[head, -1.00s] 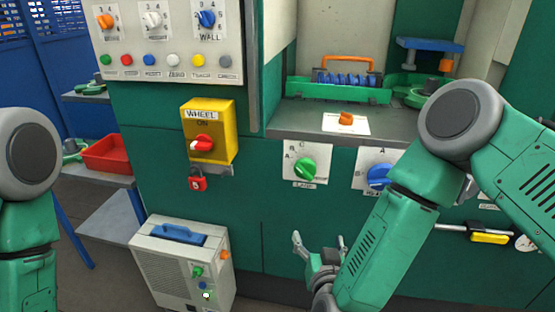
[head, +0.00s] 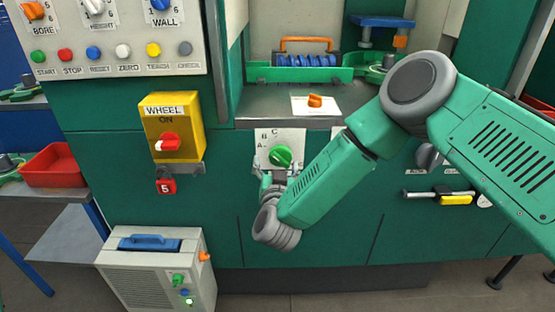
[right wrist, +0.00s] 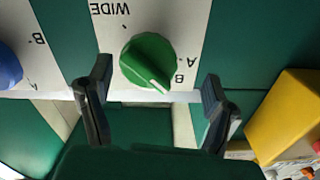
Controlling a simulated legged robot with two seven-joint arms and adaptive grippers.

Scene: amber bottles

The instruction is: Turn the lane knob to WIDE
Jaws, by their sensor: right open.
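The green knob (head: 281,155) sits on a white plate (head: 262,140) on the green machine front. In the right wrist view, upside down, the knob (right wrist: 148,62) shows a white pointer line toward the lower right, near the letter B. The letter A is just above B, and the word WIDE with a dot is at the upper left. My right gripper (head: 274,172) is open just below the knob in the head view. In the wrist view its two fingers (right wrist: 157,76) stand on either side of the knob, apart from it. My left gripper is not in view.
A yellow WHEEL switch box (head: 172,128) with a red padlock (head: 166,186) is left of the knob. A blue knob (right wrist: 8,66) is beside it in the wrist view. A grey unit (head: 155,270) stands on the floor. My right forearm covers part of the panel.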

